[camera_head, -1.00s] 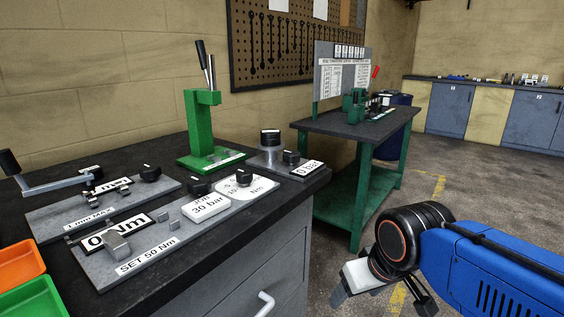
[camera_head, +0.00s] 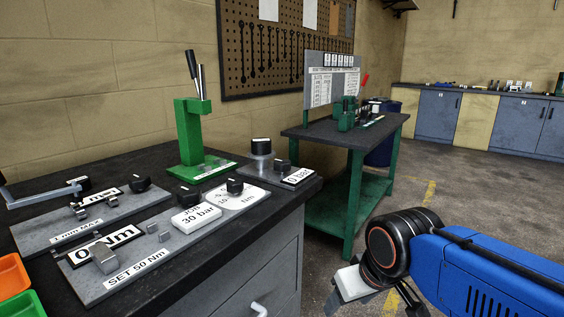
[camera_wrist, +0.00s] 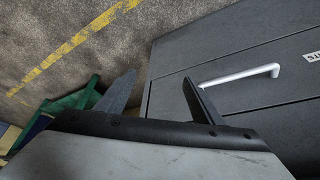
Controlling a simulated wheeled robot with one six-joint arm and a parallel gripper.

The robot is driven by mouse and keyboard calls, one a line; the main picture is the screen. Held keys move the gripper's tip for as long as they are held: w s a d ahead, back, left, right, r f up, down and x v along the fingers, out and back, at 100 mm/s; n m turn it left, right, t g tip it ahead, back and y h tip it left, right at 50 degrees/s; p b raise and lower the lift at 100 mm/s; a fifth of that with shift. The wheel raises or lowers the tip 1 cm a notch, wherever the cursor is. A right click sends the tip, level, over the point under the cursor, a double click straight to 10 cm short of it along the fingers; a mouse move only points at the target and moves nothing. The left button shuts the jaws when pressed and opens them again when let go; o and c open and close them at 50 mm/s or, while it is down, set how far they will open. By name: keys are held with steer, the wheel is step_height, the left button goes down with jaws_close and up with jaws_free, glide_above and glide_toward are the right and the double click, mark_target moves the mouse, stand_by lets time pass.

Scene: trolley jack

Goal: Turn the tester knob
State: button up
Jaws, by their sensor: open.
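Several black knobs stand on grey plates on the dark bench top; I cannot tell for sure which is the tester knob. One knob (camera_head: 234,187) is on the white dial of the "SET 50 Nm" plate (camera_head: 150,250), and another knob (camera_head: 188,197) is just left of it. A further knob (camera_head: 139,184) is on the "1 mm MAX" plate, and a small knob (camera_head: 282,166) is beside the "0 bar" label. My gripper (camera_head: 347,290) is right of the bench, apart from every knob. In the wrist view my gripper (camera_wrist: 160,90) is open and empty, over floor and a drawer front.
A green hand press (camera_head: 192,135) stands at the back of the bench. Orange (camera_head: 12,275) and green (camera_head: 20,304) bins are at its left. A drawer handle (camera_head: 259,309) sticks out in front. A green-legged table (camera_head: 345,180) stands beyond; the floor at right is clear.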

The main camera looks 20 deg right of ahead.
steer(key=w+r+n+y, duration=0.1)
steer(key=w+r+n, duration=0.1)
steer(key=w+r, duration=0.75)
steer(key=w+r+n, duration=0.1)
steer(key=w+r, duration=0.6)
steer(key=r, duration=0.5)
steer(key=n+g+y, duration=0.1)
steer(key=n+y, duration=0.1)
steer(key=n, duration=0.2)
glide_toward(283, 161)
steer(key=x, duration=0.8)
steer(key=shift+s+a+f, duration=0.1)
steer(key=shift+a+f, duration=0.05)
steer(key=c, duration=1)
steer(key=shift+c, duration=0.2)
